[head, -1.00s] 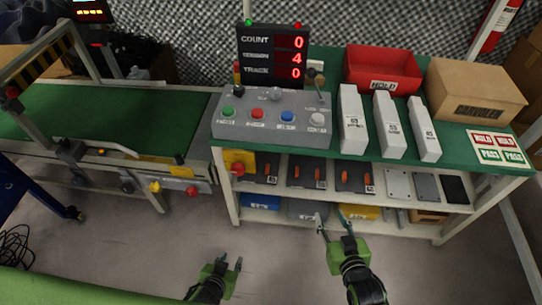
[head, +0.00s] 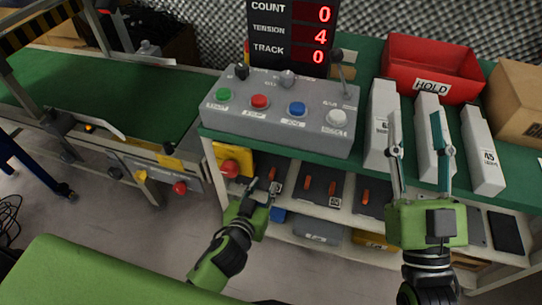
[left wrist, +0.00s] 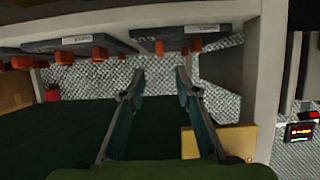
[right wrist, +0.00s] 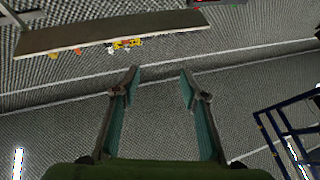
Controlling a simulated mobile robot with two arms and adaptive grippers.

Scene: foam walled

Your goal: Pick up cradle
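Several dark grey holders with orange pegs, which may be the cradles, lie on the middle shelf; the middle holder (head: 316,197) and left holder (head: 268,164) show in the head view. My left gripper (head: 263,187) is open and empty, its tips overlapping the left holder's front part. The left wrist view shows a holder (left wrist: 64,47) and another holder (left wrist: 170,33) above and beyond the fingers (left wrist: 157,72). My right gripper (head: 416,128) is open with nothing between its fingers, in front of the white boxes. It partly hides the right holder (head: 370,204).
A grey button panel (head: 275,122) and white boxes (head: 383,108) stand on the green bench top, with a red HOLD bin (head: 425,64) behind. A yellow box with a red knob (head: 231,158) sits left of the holders. Conveyor (head: 110,95) at left; lower shelf bins (head: 318,230).

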